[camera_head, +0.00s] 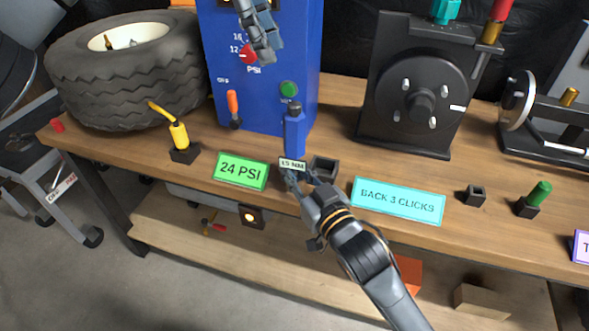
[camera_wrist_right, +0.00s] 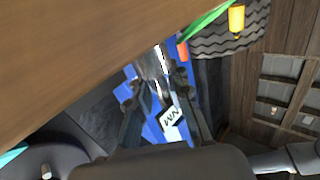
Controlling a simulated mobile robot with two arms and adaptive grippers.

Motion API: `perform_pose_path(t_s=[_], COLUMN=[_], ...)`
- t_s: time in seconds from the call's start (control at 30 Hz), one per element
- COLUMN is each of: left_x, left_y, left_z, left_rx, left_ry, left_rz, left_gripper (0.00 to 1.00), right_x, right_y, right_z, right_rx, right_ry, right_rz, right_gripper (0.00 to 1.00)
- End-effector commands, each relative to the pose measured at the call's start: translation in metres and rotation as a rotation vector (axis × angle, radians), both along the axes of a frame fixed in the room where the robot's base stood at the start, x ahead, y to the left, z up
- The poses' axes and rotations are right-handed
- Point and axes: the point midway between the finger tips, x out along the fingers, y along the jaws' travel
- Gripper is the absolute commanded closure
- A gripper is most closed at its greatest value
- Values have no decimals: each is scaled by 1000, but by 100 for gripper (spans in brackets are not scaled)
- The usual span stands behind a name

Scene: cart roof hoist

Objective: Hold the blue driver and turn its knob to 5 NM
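The blue driver (camera_head: 294,135) stands about upright above the front of the bench, with a dark knob (camera_head: 294,108) on top. A white tag low on it seems to read 1.5 NM. My right gripper (camera_head: 299,173) is around its lower part and looks shut on it. In the right wrist view the driver's NM tag (camera_wrist_right: 172,118) lies between the fingers (camera_wrist_right: 160,105). My left gripper (camera_head: 262,52) hangs higher, in front of the blue PSI cabinet and apart from the driver. Its finger opening is too unclear to judge.
An empty-looking black holder (camera_head: 323,168) sits right of the driver. The green 24 PSI sign (camera_head: 241,171) and cyan BACK 3 CLICKS sign (camera_head: 398,201) flank it. Behind stands the blue PSI cabinet (camera_head: 227,95); a tyre (camera_head: 130,85) is left, a black wheel machine (camera_head: 412,95) right.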

Motion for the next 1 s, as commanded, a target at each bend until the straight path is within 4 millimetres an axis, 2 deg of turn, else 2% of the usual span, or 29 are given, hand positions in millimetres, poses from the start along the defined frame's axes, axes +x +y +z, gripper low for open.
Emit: perform_pose_path(t_s=[0.17,0.27,0.43,0.8,1.0], left_x=[0,0,-3,-19,-25], left_y=[0,0,-3,-17,-22], left_z=[0,0,-2,-12,-15], left_rx=[0,1,27,104,90], left_ry=[0,0,8,23,23], left_rz=[0,3,97,698,939], left_gripper=[62,51,51,51,51], right_x=[0,0,0,0,0], right_y=[0,0,0,0,0], right_z=[0,0,0,-1,0], right_rx=[0,0,0,0,0], right_ry=[0,0,1,1,1], right_rz=[0,0,0,0,0], right_gripper=[100,100,100,100,100])
